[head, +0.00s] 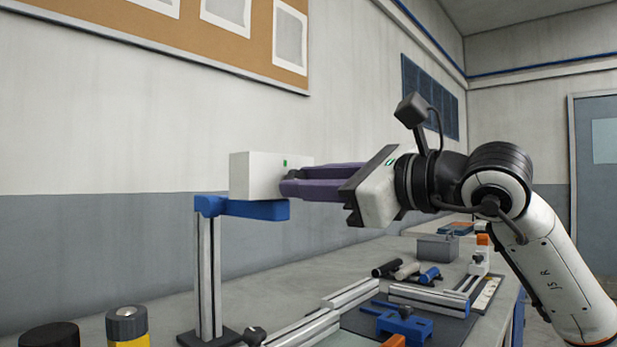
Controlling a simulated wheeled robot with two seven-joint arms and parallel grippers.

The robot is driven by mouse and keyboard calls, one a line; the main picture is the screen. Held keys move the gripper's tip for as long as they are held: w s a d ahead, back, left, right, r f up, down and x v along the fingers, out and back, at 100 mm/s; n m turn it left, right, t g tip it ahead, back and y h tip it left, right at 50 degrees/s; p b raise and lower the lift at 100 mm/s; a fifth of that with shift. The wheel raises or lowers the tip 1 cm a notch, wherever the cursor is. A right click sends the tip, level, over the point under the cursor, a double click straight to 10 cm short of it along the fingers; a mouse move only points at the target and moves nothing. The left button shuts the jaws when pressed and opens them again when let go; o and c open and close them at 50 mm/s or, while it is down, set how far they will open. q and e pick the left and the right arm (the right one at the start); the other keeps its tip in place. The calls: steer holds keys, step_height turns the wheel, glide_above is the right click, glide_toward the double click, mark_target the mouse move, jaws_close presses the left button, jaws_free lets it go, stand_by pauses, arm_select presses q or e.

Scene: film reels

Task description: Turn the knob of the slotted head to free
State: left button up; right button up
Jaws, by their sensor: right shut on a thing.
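A white box-shaped head (253,176) with a small green mark on its face sits on a blue bracket (255,209) at the top of an upright metal post (208,275). I take it for the slotted head; no slot can be made out from here. My right gripper (288,184) reaches in from the right, its purple fingers level and closed at the right side of the head. They are shut on the knob there, which the fingers hide. How far the knob is turned cannot be seen. My left gripper is out of view.
The workbench (262,260) below holds metal rails (352,292), a blue clamp-like part (405,324), several small cylinders and a grey box (437,248). A yellow-and-black cylinder (127,327) and a dark round lid (50,336) stand at the front left. The wall is behind the post.

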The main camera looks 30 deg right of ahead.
arm_select(q)
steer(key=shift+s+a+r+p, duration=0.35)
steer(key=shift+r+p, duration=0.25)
steer(key=shift+p, duration=1.35)
arm_select(e)
steer(key=shift+n, duration=9.6)
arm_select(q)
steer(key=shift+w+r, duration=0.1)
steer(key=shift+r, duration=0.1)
arm_select(e)
steer(key=o, duration=1.1)
steer(key=shift+c, duration=0.2)
